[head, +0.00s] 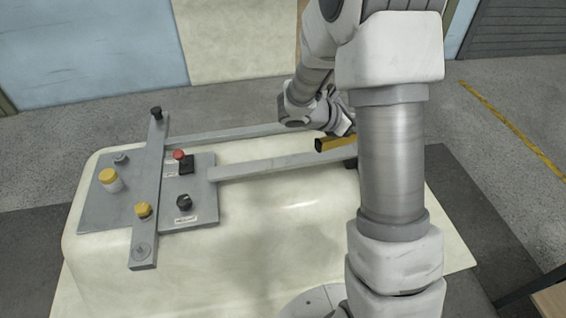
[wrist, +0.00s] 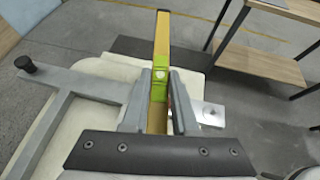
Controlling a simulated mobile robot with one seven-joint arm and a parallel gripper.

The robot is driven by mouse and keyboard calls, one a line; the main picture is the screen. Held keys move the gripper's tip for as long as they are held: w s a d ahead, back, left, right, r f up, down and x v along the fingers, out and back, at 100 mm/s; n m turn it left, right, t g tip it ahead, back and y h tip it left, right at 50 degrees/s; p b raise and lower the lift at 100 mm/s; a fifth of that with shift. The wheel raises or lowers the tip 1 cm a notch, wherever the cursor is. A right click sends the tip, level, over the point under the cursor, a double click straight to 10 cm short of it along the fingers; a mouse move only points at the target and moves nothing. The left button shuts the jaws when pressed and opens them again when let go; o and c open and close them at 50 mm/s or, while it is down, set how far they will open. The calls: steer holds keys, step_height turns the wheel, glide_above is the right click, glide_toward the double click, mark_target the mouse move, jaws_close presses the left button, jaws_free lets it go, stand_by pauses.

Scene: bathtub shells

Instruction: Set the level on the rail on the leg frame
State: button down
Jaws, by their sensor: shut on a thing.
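The level is a yellow bar (head: 331,144) with a bright green vial section in its middle; it also shows in the wrist view (wrist: 161,45). My gripper (wrist: 160,88) is shut on the level, which points away from me between the two grey fingers. In the head view the level is just above the right part of the near grey rail (head: 275,165) of the leg frame. I cannot tell whether it touches the rail. My arm hides part of the level and the rail's right end.
The leg frame lies on an upturned cream tub shell (head: 290,235). At left are a grey plate (head: 95,212) with yellow and black knobs, a red-topped knob (head: 179,155) and a crossbar (head: 146,225). A wooden shelf table (wrist: 280,70) stands beyond the tub.

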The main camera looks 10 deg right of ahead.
steer(key=s+d+f+m+g+y+b, duration=0.1)
steer(key=s+d+f+m+g+y, duration=0.15)
steer(key=s+m+g+y, duration=0.5)
steer(key=s+d+f+m+g+y+b, duration=0.1)
steer(key=s+f+m+g+y, duration=0.15)
steer(key=s+m+g, duration=0.55)
steer(key=w+a+f+m+t+y+b, duration=0.1)
steer(key=w+a+f+m+t+y, duration=0.2)
steer(key=w+a+m+y, duration=0.45)
steer(key=w+a+r+m+t+y+b, duration=0.1)
steer(key=w+a+r+m+t+y, duration=0.15)
steer(key=w+r+m+t, duration=0.3)
steer(key=w+a+r+m+t+y+b, duration=0.1)
steer(key=w+r+m+t+y, duration=0.3)
steer(key=w+m, duration=0.4)
steer(key=m+b, duration=0.2)
glide_above(288, 161)
steer(key=shift+n+t, duration=0.25)
steer(key=shift+t, duration=0.15)
steer(key=f, duration=0.7)
steer(key=shift+d+f, duration=0.3)
steer(key=shift+d, duration=0.05)
steer(key=shift+w+a+f, duration=0.1)
steer(key=shift+a+f, duration=0.25)
steer(key=shift+a, duration=0.05)
step_height(288, 161, down, 4)
steer(key=shift+r+b, duration=0.1)
steer(key=shift+b, duration=0.55)
